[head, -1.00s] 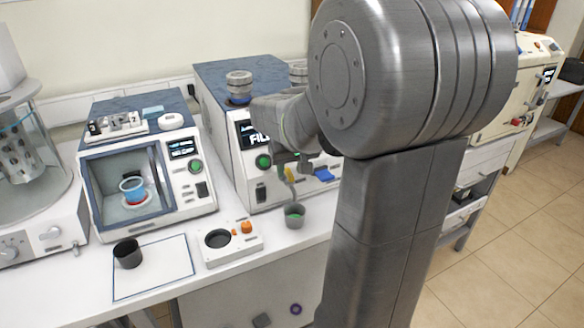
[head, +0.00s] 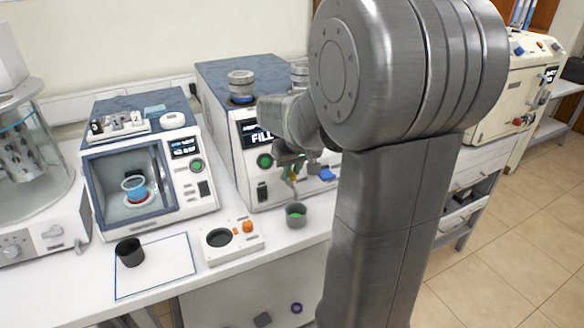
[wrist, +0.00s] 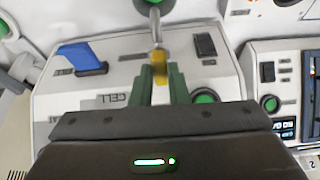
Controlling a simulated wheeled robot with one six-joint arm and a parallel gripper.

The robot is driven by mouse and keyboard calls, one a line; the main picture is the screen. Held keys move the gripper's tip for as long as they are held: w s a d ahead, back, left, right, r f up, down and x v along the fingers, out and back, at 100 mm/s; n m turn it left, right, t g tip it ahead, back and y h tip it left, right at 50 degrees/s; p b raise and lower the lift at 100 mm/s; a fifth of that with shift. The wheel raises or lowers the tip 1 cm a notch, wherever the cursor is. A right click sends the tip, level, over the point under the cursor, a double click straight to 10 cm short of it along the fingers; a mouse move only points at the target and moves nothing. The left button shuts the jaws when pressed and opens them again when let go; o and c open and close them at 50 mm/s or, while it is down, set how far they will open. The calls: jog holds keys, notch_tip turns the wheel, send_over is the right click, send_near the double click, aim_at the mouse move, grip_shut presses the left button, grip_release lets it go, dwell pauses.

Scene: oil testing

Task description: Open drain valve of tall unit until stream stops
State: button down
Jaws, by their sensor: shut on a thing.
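The tall unit (head: 222,130) stands mid-bench with a dark blue top and a lit display. Its yellow drain valve handle (wrist: 160,68) shows in the wrist view between the green fingers of my gripper (wrist: 160,85), which is shut on it. In the head view my gripper (head: 291,166) is at the unit's front, partly hidden by my arm. A metal spout (wrist: 156,27) runs beside the handle. A grey cup (head: 296,215) with green inside stands on the bench below the valve. I cannot tell clearly whether a stream is falling into it.
A blue lever (wrist: 82,56) sits beside the valve on the same unit. A shorter unit (head: 150,216) with a glass chamber stands to the left. A dark cup (head: 129,253) on a white sheet and a small control plate (head: 255,248) are in front.

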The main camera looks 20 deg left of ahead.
jog(key=shift+n, duration=0.4)
jog(key=c, duration=1.4)
grip_release()
jog(key=shift+r, duration=0.1)
jog(key=v, duration=1.3)
jog(key=shift+d+r, duration=0.25)
jog(key=shift+d, duration=0.05)
jog(key=x, duration=1.3)
jog(key=shift+a+f, duration=0.25)
jog(key=shift+f, duration=0.05)
jog(key=shift+a+f, duration=0.1)
jog(key=shift+f, duration=0.05)
jog(key=shift+m, duration=0.4)
